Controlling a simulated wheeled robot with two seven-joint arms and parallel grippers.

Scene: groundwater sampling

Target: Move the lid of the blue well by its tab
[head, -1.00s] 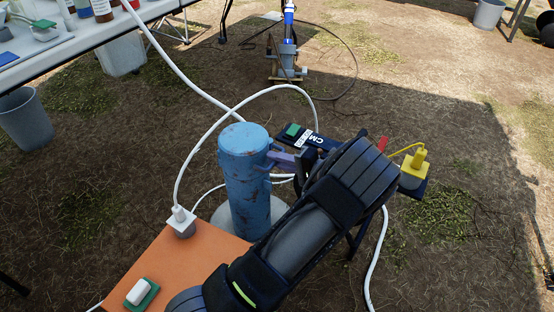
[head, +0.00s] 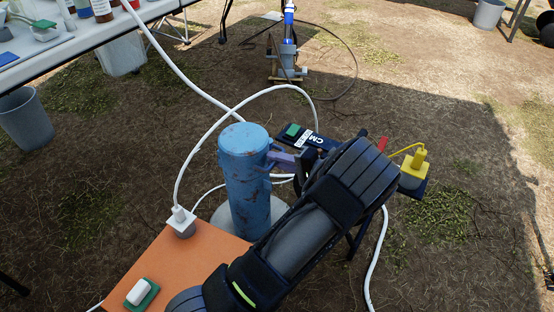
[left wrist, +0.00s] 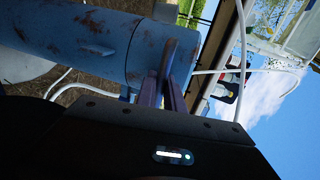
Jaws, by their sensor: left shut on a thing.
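The blue well (head: 248,195) is an upright, rust-flecked pipe in the middle of the head view. Its blue lid (head: 244,140) sits on top, and in the left wrist view the lid (left wrist: 148,45) meets the pipe at a seam. My left gripper (head: 279,161) is at the right side of the lid, shut on its tab. In the left wrist view the tab (left wrist: 168,54) stands out from the lid between my fingers (left wrist: 165,88). My arm hides part of the well's lower right side. My right gripper is not in view.
An orange surface (head: 188,262) with a white plug (head: 181,222) is at the front left. White cables loop around the well. A dark device with a green patch (head: 292,131) and a yellow connector (head: 414,170) are behind my gripper. A table (head: 90,42) stands at the back left.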

